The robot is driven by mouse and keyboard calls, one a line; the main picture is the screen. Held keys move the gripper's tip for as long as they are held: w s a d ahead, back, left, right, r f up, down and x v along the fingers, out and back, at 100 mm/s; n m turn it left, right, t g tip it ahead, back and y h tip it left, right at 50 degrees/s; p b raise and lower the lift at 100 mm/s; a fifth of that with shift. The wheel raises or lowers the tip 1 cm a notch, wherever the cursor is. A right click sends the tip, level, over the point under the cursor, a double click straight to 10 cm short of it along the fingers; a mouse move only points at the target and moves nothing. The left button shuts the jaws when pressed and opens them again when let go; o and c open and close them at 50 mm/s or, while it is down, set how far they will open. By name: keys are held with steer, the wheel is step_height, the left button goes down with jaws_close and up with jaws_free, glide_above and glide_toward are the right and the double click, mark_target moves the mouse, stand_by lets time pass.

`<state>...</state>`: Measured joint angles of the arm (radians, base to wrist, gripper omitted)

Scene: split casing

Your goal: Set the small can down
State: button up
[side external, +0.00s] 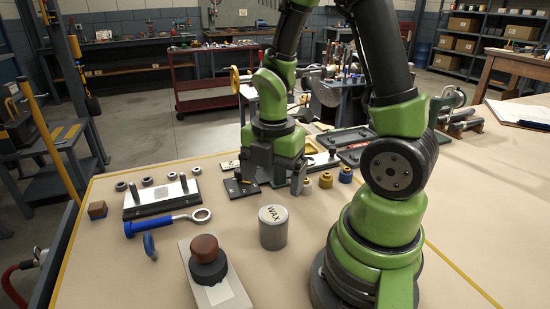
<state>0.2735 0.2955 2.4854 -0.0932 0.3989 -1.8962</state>
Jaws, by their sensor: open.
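A grey can with a pale lid marked WAX (273,230) stands upright on the tan bench top, in the middle foreground. It is the only can I can make out clearly. My gripper (273,178) points down over the bench, behind the can as seen from this camera. Its jaws are open, with one finger at the left and one at the right. I see nothing held between them. The can appears clear of the fingers. The exact gap between fingertips and bench cannot be judged from this view.
Small yellow and blue cylinders (326,180) stand right of my gripper. A dark plate (240,187) lies left of it.

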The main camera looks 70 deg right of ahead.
steer(key=s+a+r+m+t+y, duration=0.1)
steer(key=s+a+r+m+t, duration=0.1)
steer(key=r+m, duration=0.6)
steer(key=s+a+r+m+t+y, duration=0.1)
steer(key=a+r+m+t, duration=0.4)
steer(key=m, duration=0.8)
step_height(320, 180, up, 4)
steer(key=shift+s+a+f+m, duration=0.1)
steer(key=shift+s+a+m, duration=0.2)
steer(key=shift+s+a, duration=0.35)
